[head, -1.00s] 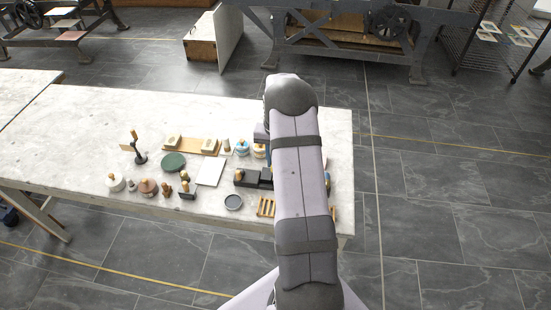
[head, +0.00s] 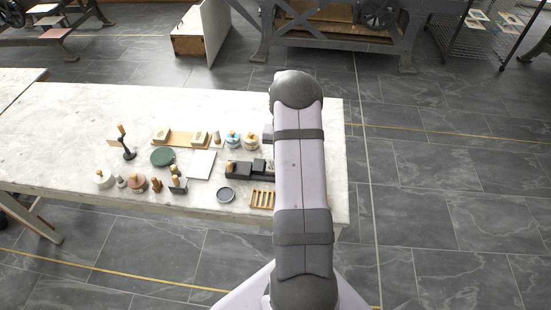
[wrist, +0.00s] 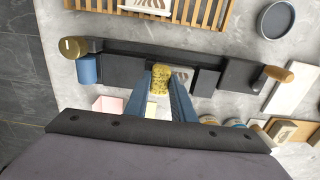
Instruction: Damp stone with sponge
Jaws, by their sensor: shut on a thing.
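In the wrist view, my gripper (wrist: 161,95) has two blue fingers, shut on a yellow speckled sponge (wrist: 160,79). The sponge is between the fingertips, over the long black tray (wrist: 140,49); I cannot tell whether it touches the tray. In the head view, my arm hides the gripper and sponge. Two pale blocks, which look like stones (head: 161,135) (head: 199,137), rest on a wooden board (head: 180,139) at the back of the table. One pale block on a board also shows at lower right in the wrist view (wrist: 285,132). Which stone is meant is unclear.
The black tray (head: 238,170) holds dark blocks and stands near a white slab (head: 201,164), a dark round dish (head: 225,195) and a slatted wooden rack (head: 262,199). Several handled tools and a green disc (head: 162,157) stand left. The table's far left is clear.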

